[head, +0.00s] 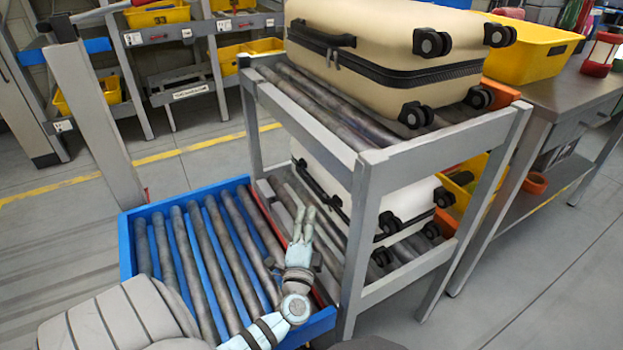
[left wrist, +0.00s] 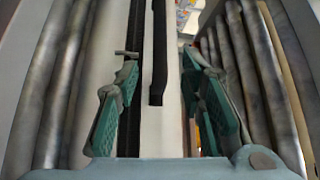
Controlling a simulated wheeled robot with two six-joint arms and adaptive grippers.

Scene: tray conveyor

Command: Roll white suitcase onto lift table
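The white suitcase (head: 407,195) lies on the lower roller shelf of the grey rack, partly hidden by the rack's frame. Its black handle (head: 331,197) faces the lift table. The lift table (head: 128,240) has a blue frame and grey rollers and stands left of the rack. My left gripper (head: 303,212) is at the table's right edge, in front of the suitcase. In the left wrist view, its green-padded fingers (left wrist: 162,75) are apart, with the white suitcase (left wrist: 143,110) and its black handle (left wrist: 159,55) showing between them. I cannot tell whether they touch. My right gripper is not in view.
A beige suitcase (head: 375,65) lies on the rack's upper roller shelf (head: 325,110). A workbench (head: 560,105) with a yellow bin (head: 530,52) stands at the right. The lift table's rollers are clear of objects. Shelves with yellow bins stand at the back.

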